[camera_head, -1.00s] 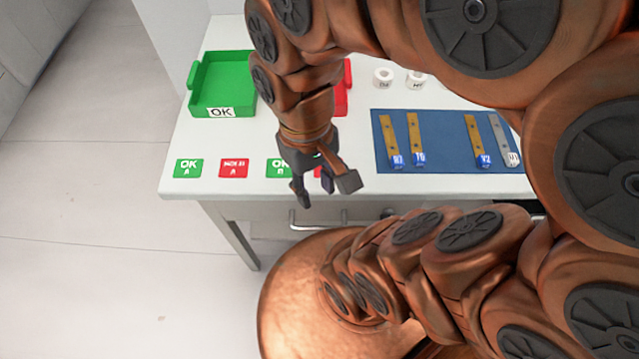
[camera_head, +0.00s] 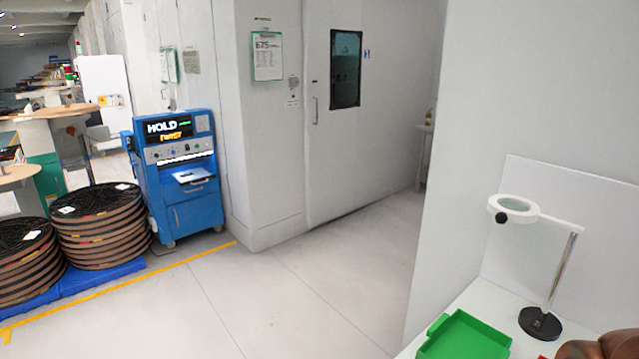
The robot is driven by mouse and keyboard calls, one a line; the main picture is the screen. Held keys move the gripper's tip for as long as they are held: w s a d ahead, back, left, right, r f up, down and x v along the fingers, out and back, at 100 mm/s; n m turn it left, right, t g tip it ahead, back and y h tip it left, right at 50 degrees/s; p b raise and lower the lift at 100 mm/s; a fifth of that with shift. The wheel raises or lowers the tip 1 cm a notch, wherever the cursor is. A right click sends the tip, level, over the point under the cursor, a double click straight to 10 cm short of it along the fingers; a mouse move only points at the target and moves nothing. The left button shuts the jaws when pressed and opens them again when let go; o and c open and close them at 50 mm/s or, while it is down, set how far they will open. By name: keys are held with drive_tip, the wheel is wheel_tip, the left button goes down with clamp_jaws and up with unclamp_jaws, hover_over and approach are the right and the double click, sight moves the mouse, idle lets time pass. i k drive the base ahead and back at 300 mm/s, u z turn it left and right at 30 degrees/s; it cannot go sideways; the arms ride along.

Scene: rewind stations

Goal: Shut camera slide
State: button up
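I cannot pick out a camera slide with certainty. A blue machine (camera_head: 180,215) stands on the floor at left, its dark display reading "HOLD" in white with orange text below. A pale plate (camera_head: 190,175) sticks out at its front, above a handle; I cannot tell whether it is a slide. My gripper is out of view; only a copper-coloured piece of my arm (camera_head: 600,352) shows at the bottom right corner.
Stacks of dark reels (camera_head: 100,228) on blue pallets stand left of the machine, behind a yellow floor line. The middle floor is clear. At right, a white table holds a green tray (camera_head: 465,338) and a magnifier lamp (camera_head: 545,325).

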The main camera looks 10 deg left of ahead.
sight(196, 177)
drive_tip(key=u, duration=2.1)
drive_tip(key=i, duration=2.65)
drive_tip(key=z, duration=1.05)
drive_tip(key=i, duration=3.5)
drive_tip(key=u, duration=0.05)
